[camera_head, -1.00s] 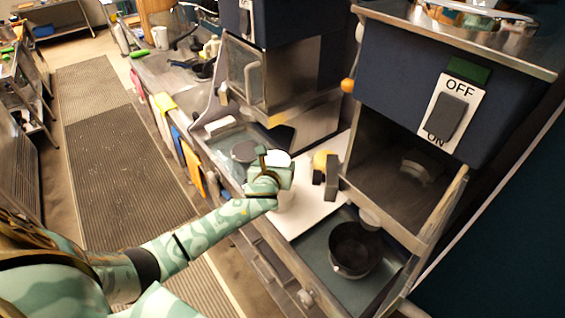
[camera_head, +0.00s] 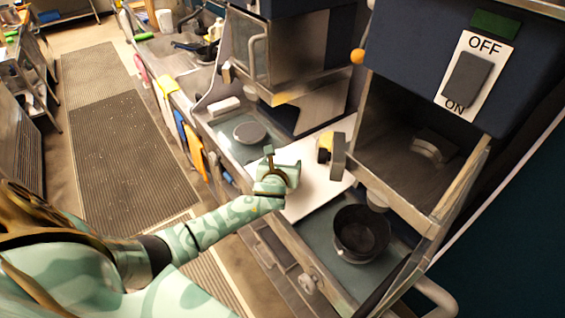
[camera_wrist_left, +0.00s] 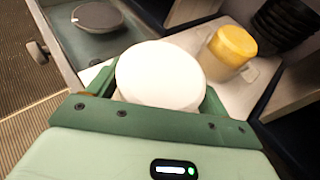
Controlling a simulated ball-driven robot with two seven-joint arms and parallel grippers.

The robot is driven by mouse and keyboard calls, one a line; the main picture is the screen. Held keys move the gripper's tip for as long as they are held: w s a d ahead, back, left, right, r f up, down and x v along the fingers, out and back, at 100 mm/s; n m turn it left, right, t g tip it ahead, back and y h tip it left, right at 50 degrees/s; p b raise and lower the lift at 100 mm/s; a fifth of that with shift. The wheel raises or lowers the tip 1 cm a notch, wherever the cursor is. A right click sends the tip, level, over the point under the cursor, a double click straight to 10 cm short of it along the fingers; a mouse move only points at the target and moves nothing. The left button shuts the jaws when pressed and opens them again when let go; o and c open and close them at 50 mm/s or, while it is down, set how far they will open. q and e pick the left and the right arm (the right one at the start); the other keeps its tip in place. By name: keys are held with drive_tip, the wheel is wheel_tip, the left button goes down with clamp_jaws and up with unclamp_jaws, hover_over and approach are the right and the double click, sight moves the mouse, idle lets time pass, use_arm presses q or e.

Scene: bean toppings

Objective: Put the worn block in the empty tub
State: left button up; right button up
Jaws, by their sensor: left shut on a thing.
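My left gripper (camera_head: 278,170) is over the front of the white board. The left wrist view shows a round white thing (camera_wrist_left: 160,75) between its fingers, and the gripper is shut on it. I cannot tell if it is a lidded tub. A grey upright block (camera_head: 338,157) stands on the board beside a yellow thing (camera_head: 325,147); I cannot tell which block is the worn one. In the left wrist view a yellow-topped container (camera_wrist_left: 230,47) stands beyond the fingers. A dark open pot (camera_head: 361,234) sits at the right; no contents show clearly. My right gripper is not in view.
A round grey plate (camera_head: 250,132) lies in the left counter section. The white board (camera_head: 312,192) has bare room. Dark machines rise behind, one with an OFF/ON switch (camera_head: 467,77). The counter's front edge is under my left arm.

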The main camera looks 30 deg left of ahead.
use_arm(q)
drive_tip(key=shift+r+p, duration=0.1)
drive_tip(key=shift+p, duration=0.45)
idle(0.7)
drive_tip(key=shift+f+b, duration=0.4)
drive_tip(key=shift+f, duration=0.2)
idle(0.9)
drive_tip(key=o, duration=1.1)
drive_tip(key=shift+o, duration=0.2)
drive_tip(key=shift+s, duration=0.15)
drive_tip(key=p+v, duration=0.2)
drive_tip(key=v, duration=1.4)
